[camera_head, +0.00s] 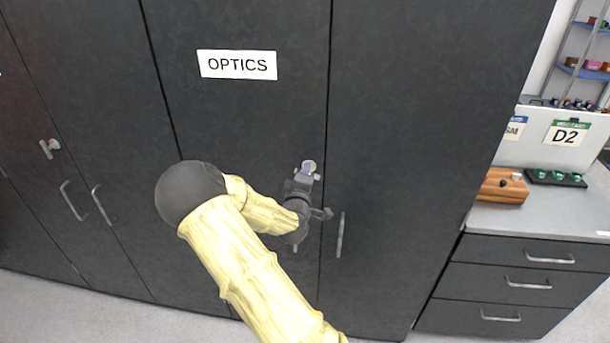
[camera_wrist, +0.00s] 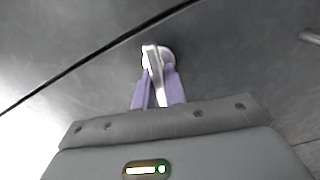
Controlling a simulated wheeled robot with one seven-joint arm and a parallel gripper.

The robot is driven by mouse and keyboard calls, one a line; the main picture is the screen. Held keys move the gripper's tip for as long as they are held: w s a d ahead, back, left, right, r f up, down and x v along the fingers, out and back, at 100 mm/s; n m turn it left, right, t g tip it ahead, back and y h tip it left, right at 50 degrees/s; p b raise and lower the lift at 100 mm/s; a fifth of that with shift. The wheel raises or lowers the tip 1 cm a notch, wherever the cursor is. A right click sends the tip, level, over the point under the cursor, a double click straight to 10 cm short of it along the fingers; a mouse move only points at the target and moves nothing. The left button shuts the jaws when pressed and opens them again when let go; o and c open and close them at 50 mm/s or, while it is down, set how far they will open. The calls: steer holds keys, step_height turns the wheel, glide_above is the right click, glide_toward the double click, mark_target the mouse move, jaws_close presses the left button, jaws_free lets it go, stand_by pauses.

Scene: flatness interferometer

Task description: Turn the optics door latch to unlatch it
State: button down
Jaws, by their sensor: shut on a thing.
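The optics door (camera_head: 240,120) is a dark panel with a white OPTICS label (camera_head: 237,65), and it looks closed. Its latch (camera_head: 309,166) is a small pale metal piece near the door's right edge, mostly hidden by my gripper in the head view. In the wrist view the latch (camera_wrist: 153,60) shows as a silver lever on a round base. My gripper (camera_wrist: 158,92) has its two purple fingers shut on the lever, one on each side. In the head view my gripper (camera_head: 305,178) is at the door face below and right of the label.
A vertical bar handle (camera_head: 340,235) is on the door to the right. Another latch (camera_head: 50,147) and two bar handles (camera_head: 72,201) are on the cabinet doors at left. A drawer unit (camera_head: 525,280) with a wooden block (camera_head: 502,187) on top stands at right.

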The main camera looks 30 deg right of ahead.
steer(key=shift+f+n, duration=0.1)
steer(key=shift+n, duration=1)
steer(key=c, duration=1.5)
jaws_free()
steer(key=shift+a, duration=0.1)
steer(key=shift+o, duration=0.2)
steer(key=p+v, duration=1)
steer(key=v, duration=0.7)
steer(key=shift+p, duration=0.3)
